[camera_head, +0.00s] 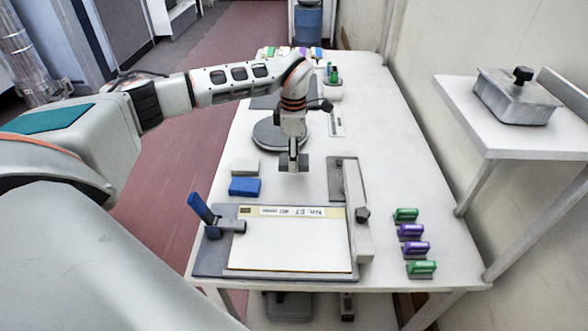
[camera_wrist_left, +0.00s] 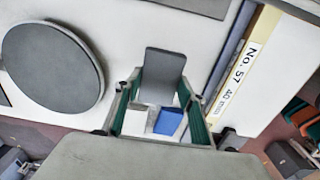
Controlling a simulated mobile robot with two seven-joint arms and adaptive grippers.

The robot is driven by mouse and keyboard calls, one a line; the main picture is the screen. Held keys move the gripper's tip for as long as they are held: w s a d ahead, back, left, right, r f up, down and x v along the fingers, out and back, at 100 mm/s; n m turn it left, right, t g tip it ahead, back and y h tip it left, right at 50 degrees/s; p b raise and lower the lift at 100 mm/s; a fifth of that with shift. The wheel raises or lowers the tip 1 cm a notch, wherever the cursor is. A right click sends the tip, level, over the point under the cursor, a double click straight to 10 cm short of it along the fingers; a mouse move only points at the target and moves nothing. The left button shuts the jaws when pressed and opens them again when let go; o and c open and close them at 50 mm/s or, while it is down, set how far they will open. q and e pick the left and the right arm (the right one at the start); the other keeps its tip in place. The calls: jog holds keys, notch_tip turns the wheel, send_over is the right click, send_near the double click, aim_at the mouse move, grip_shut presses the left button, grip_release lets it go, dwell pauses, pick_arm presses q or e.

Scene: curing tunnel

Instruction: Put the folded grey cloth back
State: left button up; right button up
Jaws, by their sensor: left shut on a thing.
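My left gripper (camera_head: 293,165) hangs over the middle of the white table, pointing down. It is shut on a small dark grey flat piece, which I take to be the folded grey cloth (camera_head: 304,162). In the left wrist view the grey cloth (camera_wrist_left: 165,75) sits between the green-sided fingers of the gripper (camera_wrist_left: 160,100). It appears held above the tabletop. A pale folded piece (camera_head: 245,167) and a blue folded piece (camera_head: 244,187) lie to the left of the gripper. My right gripper is not in view.
A round grey plate (camera_head: 276,136) lies behind the gripper. A board with a printed sheet (camera_head: 290,250) and clamps is in front. Several green and purple blocks (camera_head: 410,231) line the right. A side shelf (camera_head: 492,128) bears a lidded metal box (camera_head: 516,98). Bare table lies right of centre.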

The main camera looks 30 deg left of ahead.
aim_at(294, 178)
pick_arm(q)
jog(key=shift+f, duration=2.6)
jog(key=o, duration=1)
jog(key=shift+f, duration=0.15)
notch_tip(294, 178, up, 12)
jog(key=shift+r+b, duration=0.2)
jog(key=shift+b, duration=0.2)
